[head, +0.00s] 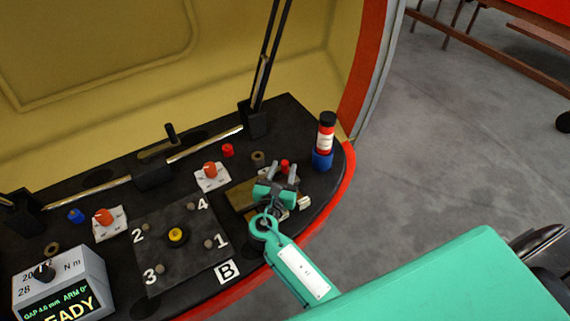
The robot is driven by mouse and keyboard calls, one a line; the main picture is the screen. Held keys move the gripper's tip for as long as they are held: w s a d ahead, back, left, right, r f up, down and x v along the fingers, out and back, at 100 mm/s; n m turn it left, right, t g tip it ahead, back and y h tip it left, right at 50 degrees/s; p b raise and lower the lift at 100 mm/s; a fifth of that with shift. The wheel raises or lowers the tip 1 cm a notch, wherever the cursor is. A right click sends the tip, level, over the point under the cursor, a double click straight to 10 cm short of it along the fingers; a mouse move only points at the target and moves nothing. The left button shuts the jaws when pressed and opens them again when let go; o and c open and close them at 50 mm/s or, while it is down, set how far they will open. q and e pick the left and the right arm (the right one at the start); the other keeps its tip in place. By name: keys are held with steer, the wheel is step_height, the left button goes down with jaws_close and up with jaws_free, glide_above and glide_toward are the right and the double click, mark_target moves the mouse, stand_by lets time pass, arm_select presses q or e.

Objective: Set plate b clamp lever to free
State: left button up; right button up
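Plate b (176,262) is a dark square plate with corners numbered 1 to 4 and a yellow-ringed centre; a white "B" label (227,271) is beside it. An orange-red knob (210,169) on a white marked base stands behind its right side. A similar knob (104,217) stands to its left. Which one is the clamp lever, and its setting, I cannot tell. My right gripper (279,171) is right of plate b, apart from both knobs. Its grey fingers are spread and seem empty. My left gripper is not in view.
A red-and-black bottle (326,134) stands in a blue holder at the right edge. A torque display box (62,283) is at front left. A brownish block (241,195) lies beside my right gripper. A black upright post (255,118) rises behind.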

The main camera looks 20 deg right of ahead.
steer(key=v, duration=1)
steer(key=shift+a, duration=0.1)
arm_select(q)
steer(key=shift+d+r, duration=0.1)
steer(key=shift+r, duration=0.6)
arm_select(e)
steer(key=shift+s+a, duration=0.25)
steer(key=shift+s, duration=0.15)
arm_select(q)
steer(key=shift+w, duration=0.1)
